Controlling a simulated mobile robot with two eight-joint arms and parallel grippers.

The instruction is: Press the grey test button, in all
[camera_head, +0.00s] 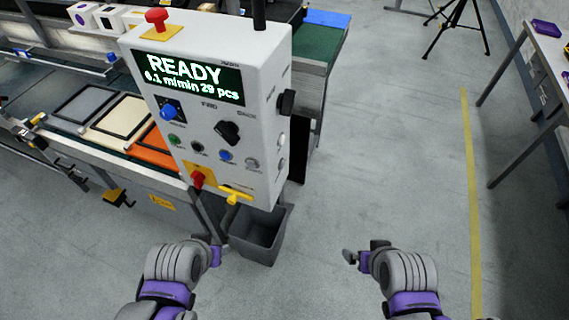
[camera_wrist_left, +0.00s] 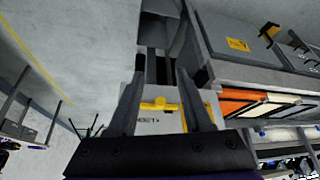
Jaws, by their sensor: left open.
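A white control box (camera_head: 210,80) with a lit READY display stands at the left in the head view. A grey round button (camera_head: 252,163) sits at the right end of its lower button row; its label is too small to read. My left gripper (camera_head: 213,254) is below the box, apart from it. In the left wrist view my left gripper (camera_wrist_left: 160,75) has its two fingers spread with nothing between them. Part of the box and its yellow lever (camera_wrist_left: 160,105) show beyond the fingers. My right gripper (camera_head: 357,257) is over the floor at right; its jaw gap is unclear.
Green, black and blue controls share the row. A red button (camera_head: 197,179) and yellow lever (camera_head: 235,195) sit below. A red mushroom button (camera_head: 157,18) tops the box. A grey bin (camera_head: 258,240) stands beneath. A conveyor with trays is left; the floor (camera_head: 390,150) right is clear.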

